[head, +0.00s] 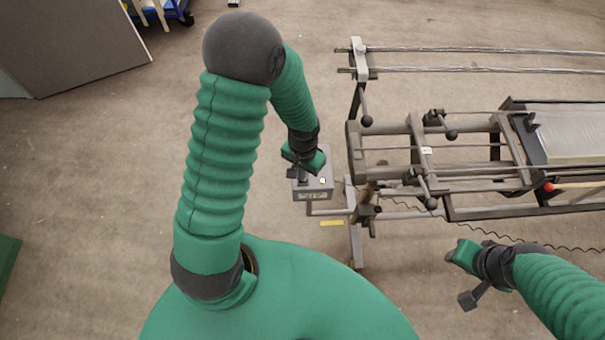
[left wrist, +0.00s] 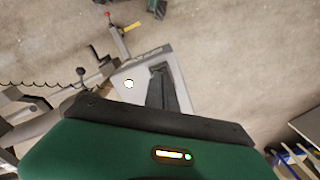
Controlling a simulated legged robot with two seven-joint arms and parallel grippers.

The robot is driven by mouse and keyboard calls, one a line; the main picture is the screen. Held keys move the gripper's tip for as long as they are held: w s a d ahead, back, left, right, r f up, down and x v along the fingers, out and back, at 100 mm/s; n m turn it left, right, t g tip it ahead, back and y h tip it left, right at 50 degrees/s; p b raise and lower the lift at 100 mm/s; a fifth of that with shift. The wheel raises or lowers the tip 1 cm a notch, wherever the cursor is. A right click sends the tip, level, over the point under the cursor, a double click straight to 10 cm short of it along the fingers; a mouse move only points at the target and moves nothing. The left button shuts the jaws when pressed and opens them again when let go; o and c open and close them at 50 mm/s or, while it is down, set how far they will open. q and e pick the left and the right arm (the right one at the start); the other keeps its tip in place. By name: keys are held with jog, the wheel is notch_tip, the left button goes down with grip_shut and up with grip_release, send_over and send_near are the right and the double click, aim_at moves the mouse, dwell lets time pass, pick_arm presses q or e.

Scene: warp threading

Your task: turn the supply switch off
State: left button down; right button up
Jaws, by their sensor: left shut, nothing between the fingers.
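The grey supply box (head: 326,165) stands at the left end of the metal frame in the head view. In the left wrist view the box (left wrist: 185,75) is close ahead, with the bright lamp (left wrist: 129,84) left of the dark fingers. My left gripper (head: 303,178) is shut and empty over the left part of the box top. The switch itself cannot be made out; the fingers and hand cover that part. Whether the fingertips touch it cannot be told. My right gripper (head: 466,256) is right of the box, away from it.
The warping frame (head: 420,150), with rods, dark-knobbed levers and a red knob (head: 549,186), fills the right side. A coiled cable (head: 500,236) runs below it. A grey panel (head: 75,40) stands at upper left. The floor left of the box is clear.

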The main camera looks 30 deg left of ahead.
pick_arm(q)
jog(key=shift+f+b, duration=0.6)
jog(key=shift+f, duration=0.25)
dwell(0.5)
notch_tip(320, 180, up, 7)
jog(key=p, duration=0.7)
jog(key=shift+r, duration=0.1)
